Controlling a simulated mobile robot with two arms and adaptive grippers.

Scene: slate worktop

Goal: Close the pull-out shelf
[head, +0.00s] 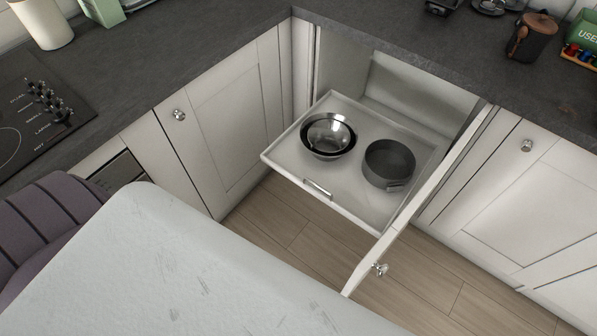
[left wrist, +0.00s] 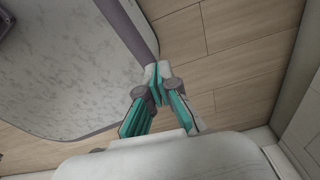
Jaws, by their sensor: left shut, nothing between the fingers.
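The pull-out shelf (head: 338,178) is a pale tray drawn out of the corner cabinet, with a metal handle (head: 318,188) on its front edge. A shiny metal bowl (head: 328,133) and a dark round pan (head: 389,163) stand on it. My left gripper (left wrist: 158,84) shows only in the left wrist view, its teal fingers shut with nothing between them, above the wooden floor. The shelf is not recognisable in that view, so the distance between them cannot be told. My right gripper is in neither view.
The cabinet door (head: 421,199) stands open along the shelf's right side, its knob (head: 380,269) at the free end. Closed cabinets (head: 228,125) flank the opening under the dark worktop (head: 190,55). The wooden floor (head: 300,230) before the shelf is clear.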

